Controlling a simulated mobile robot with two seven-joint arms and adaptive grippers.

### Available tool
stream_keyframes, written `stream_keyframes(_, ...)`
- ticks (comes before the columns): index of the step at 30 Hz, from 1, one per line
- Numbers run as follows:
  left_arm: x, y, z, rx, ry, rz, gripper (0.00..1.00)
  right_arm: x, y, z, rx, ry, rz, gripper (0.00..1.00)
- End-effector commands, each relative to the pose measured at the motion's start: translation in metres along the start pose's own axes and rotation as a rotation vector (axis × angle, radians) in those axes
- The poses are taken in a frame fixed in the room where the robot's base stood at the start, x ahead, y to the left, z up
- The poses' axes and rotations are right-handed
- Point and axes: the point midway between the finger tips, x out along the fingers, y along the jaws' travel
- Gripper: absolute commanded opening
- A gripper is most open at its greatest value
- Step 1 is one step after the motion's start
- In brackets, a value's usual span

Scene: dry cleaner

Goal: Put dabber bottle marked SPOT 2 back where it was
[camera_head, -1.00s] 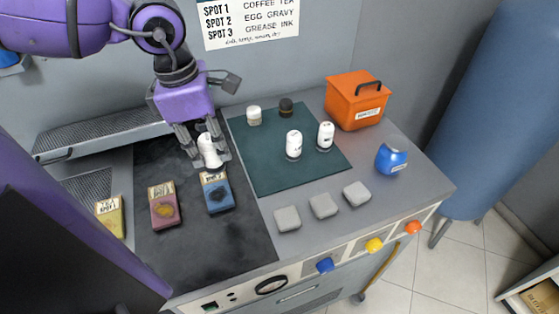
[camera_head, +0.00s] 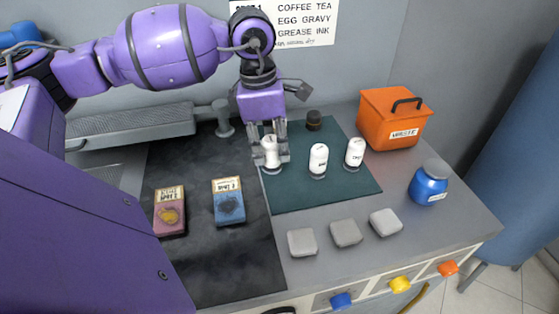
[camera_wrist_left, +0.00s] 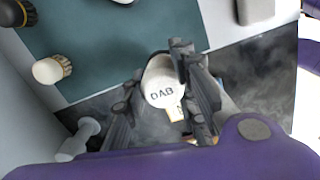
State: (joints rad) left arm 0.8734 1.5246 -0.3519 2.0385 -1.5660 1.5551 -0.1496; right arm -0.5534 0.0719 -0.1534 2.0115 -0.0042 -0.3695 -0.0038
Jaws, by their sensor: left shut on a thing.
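My left gripper (camera_head: 271,160) is shut on a white dabber bottle (camera_head: 270,148), held upright at the left edge of the dark green mat (camera_head: 300,196). In the left wrist view the bottle's white top (camera_wrist_left: 163,80) reads DAB between the fingers. Its SPOT number cannot be read, and I cannot tell whether its base touches the mat. Two similar white bottles stand on the mat to the right, a nearer one (camera_head: 318,159) and a farther one (camera_head: 354,153). My right gripper is not in view.
A dark-capped item (camera_head: 314,120) stands at the mat's back; a white-capped one (camera_wrist_left: 52,69) shows in the wrist view. An orange waste bin (camera_head: 392,120), a blue jar (camera_head: 429,184) and grey pads (camera_head: 346,233) lie rightward. Pink (camera_head: 170,210) and blue (camera_head: 228,203) swatches lie left.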

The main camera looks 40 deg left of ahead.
Motion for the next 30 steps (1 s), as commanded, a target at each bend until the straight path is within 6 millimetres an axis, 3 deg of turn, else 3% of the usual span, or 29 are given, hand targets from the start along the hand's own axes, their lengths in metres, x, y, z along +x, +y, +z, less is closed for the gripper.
stream_keyframes(11,0.03,0.018,0.015,0.0,-0.003,0.001,0.0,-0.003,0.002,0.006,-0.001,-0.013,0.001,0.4)
stream_keyframes(17,0.057,0.018,0.011,0.001,-0.002,0.003,0.0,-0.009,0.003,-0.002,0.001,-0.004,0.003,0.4)
stream_keyframes(29,0.066,0.018,0.01,0.001,0.0,0.002,0.0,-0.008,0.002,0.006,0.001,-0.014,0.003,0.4)
stream_keyframes(30,0.065,0.018,0.01,0.001,0.0,0.003,0.31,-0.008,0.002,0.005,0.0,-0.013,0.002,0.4)
